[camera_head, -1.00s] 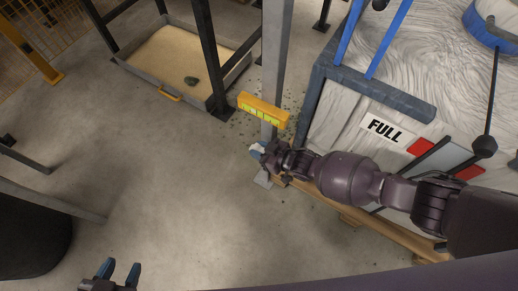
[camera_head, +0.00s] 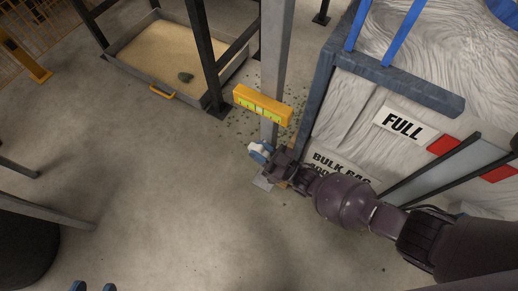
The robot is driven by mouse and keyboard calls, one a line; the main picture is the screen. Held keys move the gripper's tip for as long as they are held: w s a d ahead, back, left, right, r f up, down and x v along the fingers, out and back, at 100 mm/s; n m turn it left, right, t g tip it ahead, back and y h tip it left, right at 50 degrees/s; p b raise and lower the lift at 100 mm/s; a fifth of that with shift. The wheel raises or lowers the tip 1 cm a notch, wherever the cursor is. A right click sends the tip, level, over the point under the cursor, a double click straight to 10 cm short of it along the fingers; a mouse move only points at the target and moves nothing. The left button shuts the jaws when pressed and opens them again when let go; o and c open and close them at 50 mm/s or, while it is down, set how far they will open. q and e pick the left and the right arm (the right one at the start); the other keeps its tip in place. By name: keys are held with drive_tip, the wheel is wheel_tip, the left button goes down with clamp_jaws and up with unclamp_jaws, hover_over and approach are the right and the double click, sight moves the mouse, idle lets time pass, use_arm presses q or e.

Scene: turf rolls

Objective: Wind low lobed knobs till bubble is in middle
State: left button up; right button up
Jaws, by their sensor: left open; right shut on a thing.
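A yellow level (camera_head: 263,105) with a green vial strip is fixed across a grey upright post (camera_head: 274,62). The bubble is too small to place within the vial. My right gripper (camera_head: 261,152) is low on the post, below the level, shut on a knob (camera_head: 256,148) that shows as a small pale and blue piece; its lobes are mostly hidden by the fingers. No other low knob shows clearly. My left gripper (camera_head: 93,287) is open and empty at the bottom edge, with only its blue fingertips in view.
A white bulk bag marked FULL (camera_head: 404,125) in a frame with a blue-grey beam (camera_head: 410,82) stands close on the right. The floor (camera_head: 150,190) at left and centre is clear.

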drive_tip(key=shift+f+t+y, duration=0.15)
drive_tip(key=shift+t+y, duration=0.35)
drive_tip(key=shift+y, duration=0.2)
drive_tip(key=shift+s+t+y, duration=0.1)
drive_tip(key=shift+t+y, duration=0.2)
drive_tip(key=shift+y, duration=0.1)
drive_tip(key=o, duration=0.9)
use_arm(q)
drive_tip(key=shift+d+f+g+p, duration=0.25)
drive_tip(key=shift+g+p, duration=0.25)
drive_tip(key=shift+p, duration=0.4)
use_arm(e)
drive_tip(key=shift+s+d+f, duration=0.4)
drive_tip(key=shift+s+d, duration=1.2)
drive_tip(key=shift+d, duration=0.6)
drive_tip(key=shift+s+d+f, duration=0.35)
drive_tip(key=shift+s+d, duration=1.25)
drive_tip(key=shift+d, duration=0.65)
drive_tip(key=shift+s+d+f, duration=0.4)
drive_tip(key=shift+s+d, duration=1.2)
drive_tip(key=shift+d, duration=0.6)
use_arm(q)
drive_tip(key=shift+r, duration=0.15)
